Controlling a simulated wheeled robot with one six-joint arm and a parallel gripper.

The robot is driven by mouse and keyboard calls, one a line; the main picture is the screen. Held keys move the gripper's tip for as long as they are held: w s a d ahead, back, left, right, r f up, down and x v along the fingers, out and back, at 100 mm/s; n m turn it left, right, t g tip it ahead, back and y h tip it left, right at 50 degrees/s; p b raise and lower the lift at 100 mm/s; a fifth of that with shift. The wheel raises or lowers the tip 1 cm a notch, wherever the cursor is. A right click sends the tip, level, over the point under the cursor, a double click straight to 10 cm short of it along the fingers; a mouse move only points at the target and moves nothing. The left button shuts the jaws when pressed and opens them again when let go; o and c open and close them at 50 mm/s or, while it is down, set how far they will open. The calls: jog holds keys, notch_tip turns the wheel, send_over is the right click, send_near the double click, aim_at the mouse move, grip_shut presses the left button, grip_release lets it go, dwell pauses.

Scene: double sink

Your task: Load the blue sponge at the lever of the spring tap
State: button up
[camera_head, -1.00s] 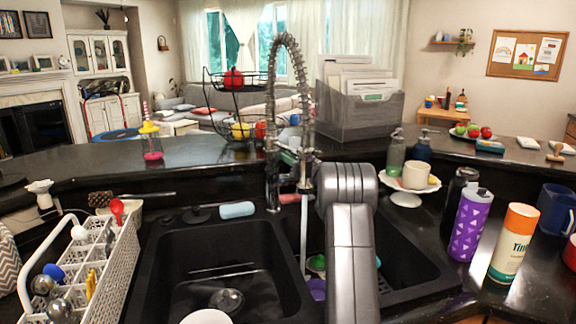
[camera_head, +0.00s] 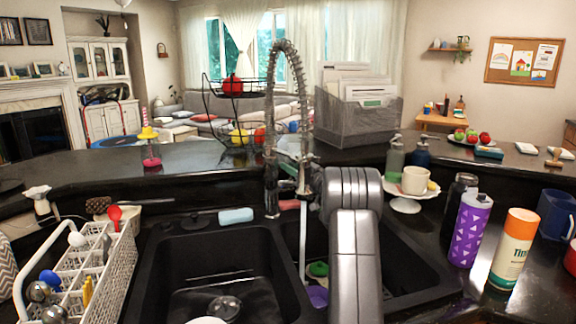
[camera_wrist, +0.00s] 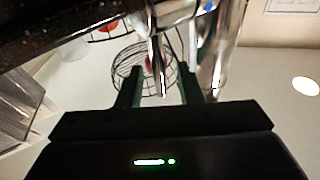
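The blue sponge (camera_head: 236,215) lies on the sink rim behind the left basin, left of the tap's base. The spring tap (camera_head: 270,130) rises behind the divider between the basins, its coil arching high. A small red-pink piece (camera_head: 290,204) shows beside its lower stem; I cannot tell if it is the lever. In the head view my arm hides my gripper. In the wrist view my gripper (camera_wrist: 159,76) has its two dark fingers apart, with no sponge between them. Shiny metal of the tap (camera_wrist: 157,50) shows between and beyond the fingertips; I cannot tell whether they touch.
A white caddy (camera_head: 122,268) with utensils stands left of the left basin (camera_head: 220,255). A purple bottle (camera_head: 470,228) and an orange-white bottle (camera_head: 514,250) stand at right. A cake stand (camera_head: 406,204) holds a cup. A mesh file box (camera_head: 358,122) stands on the raised counter behind.

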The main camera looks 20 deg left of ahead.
jog(key=b+v, duration=0.1)
jog(key=v, duration=1)
jog(key=shift+d, duration=0.3)
jog(key=shift+s, duration=0.1)
jog(key=p+x, duration=0.1)
jog(key=x, duration=1.3)
jog(key=shift+p, duration=0.75)
jog(key=shift+f, duration=0.15)
jog(key=shift+f+b, duration=0.15)
jog(key=shift+b, duration=0.3)
